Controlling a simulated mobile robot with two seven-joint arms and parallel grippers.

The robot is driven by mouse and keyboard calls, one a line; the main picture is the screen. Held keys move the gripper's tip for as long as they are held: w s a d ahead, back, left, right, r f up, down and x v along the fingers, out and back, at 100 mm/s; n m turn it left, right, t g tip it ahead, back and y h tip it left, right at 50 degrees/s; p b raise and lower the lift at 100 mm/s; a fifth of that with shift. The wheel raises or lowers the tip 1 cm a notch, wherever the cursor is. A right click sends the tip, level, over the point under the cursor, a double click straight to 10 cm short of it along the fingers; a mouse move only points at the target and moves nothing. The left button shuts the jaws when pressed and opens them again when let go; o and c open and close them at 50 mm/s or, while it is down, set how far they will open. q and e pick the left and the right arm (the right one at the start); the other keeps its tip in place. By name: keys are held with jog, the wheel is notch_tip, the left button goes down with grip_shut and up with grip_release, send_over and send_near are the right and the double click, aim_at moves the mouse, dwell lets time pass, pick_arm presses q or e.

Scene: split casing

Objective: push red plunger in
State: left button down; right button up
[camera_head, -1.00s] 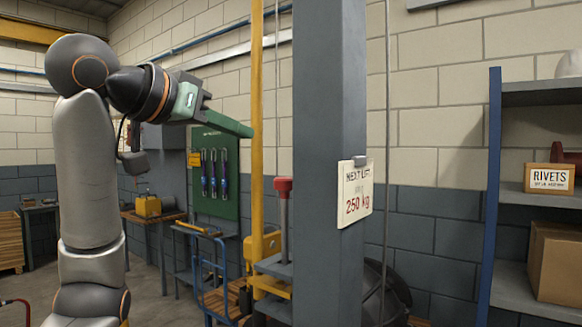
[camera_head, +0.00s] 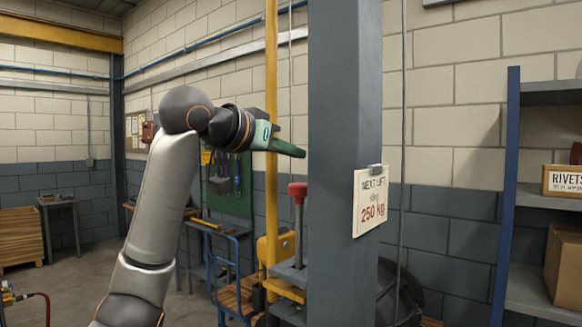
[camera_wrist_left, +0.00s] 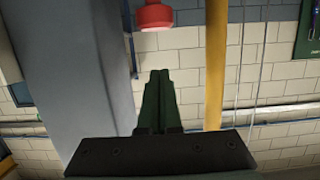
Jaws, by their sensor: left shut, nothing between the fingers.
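The red plunger (camera_head: 298,190) has a wide red cap on a grey-red rod that stands upright on a grey plate, just left of the grey column. Its red head also shows at the top of the left wrist view (camera_wrist_left: 154,15). My left gripper (camera_head: 302,153) is shut and empty, its green fingers pointing right. In the head view its tips are a little above the plunger's cap, with a gap between. In the left wrist view the closed fingers (camera_wrist_left: 159,75) are apart from the red head. My right gripper is not in view.
The thick grey column (camera_head: 345,120) with a "250 kg" sign (camera_head: 369,200) stands right beside the plunger. A yellow post (camera_head: 271,130) stands just left of it. A shelf with boxes (camera_head: 515,190) is at the right. Open floor lies at the lower left.

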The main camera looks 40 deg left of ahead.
aim_at(297, 224)
pick_arm(q)
jog(key=shift+s+f, duration=0.1)
jog(key=shift+f, duration=1.85)
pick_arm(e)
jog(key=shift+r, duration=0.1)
pick_arm(q)
notch_tip(297, 224, down, 9)
jog(key=b, duration=0.6)
jog(key=shift+f, duration=0.1)
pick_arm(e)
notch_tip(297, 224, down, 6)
